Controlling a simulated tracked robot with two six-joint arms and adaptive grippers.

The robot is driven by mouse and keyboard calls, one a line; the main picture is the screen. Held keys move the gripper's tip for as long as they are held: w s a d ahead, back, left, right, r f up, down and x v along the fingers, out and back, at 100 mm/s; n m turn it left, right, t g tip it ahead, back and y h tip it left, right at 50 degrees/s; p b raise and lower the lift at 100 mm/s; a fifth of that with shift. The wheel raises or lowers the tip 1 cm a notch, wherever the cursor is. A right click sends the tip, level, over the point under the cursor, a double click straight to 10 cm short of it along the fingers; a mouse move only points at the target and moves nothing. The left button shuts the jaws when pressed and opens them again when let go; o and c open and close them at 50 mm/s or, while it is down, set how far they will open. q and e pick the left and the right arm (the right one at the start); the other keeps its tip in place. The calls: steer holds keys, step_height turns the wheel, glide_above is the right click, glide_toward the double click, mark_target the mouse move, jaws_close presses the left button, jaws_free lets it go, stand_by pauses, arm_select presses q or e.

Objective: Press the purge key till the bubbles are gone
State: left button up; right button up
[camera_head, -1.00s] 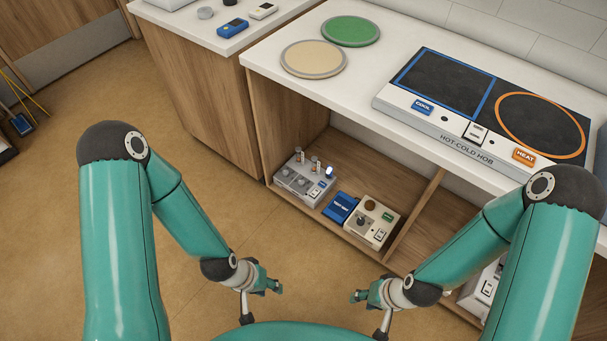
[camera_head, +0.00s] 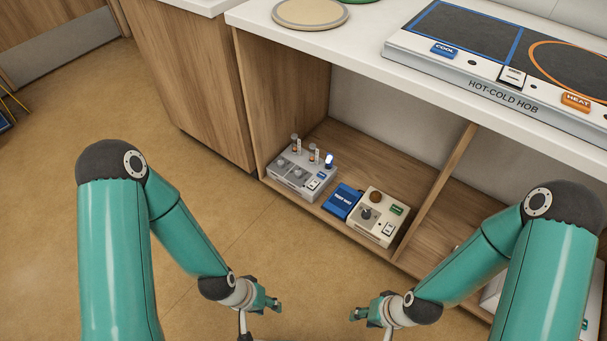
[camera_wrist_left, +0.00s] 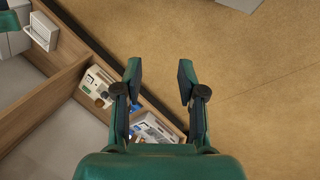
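A grey device (camera_head: 300,175) with small upright vials, round dials, a lit blue-white lamp and a blue key (camera_head: 321,176) stands on the low shelf under the counter. The key's label and any bubbles are too small to make out. The device also shows in the left wrist view (camera_wrist_left: 158,129), partly behind my gripper. My left gripper (camera_head: 273,303) is empty, in front of and below the shelf, well apart from the device. In the left wrist view its fingers (camera_wrist_left: 160,82) are spread. My right gripper (camera_head: 357,313) is low at the right, touching nothing visible; its fingers are unclear.
A blue pad (camera_head: 342,201) and a cream device (camera_head: 374,216) with a knob and green label sit right of the grey device. A wooden divider (camera_head: 436,190) bounds the bay. The counter (camera_head: 345,50) above carries a hot-cold hob (camera_head: 480,75). The floor in front is clear.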

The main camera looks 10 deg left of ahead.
stand_by(0.4)
arm_select(q)
jaws_close()
stand_by(1.3)
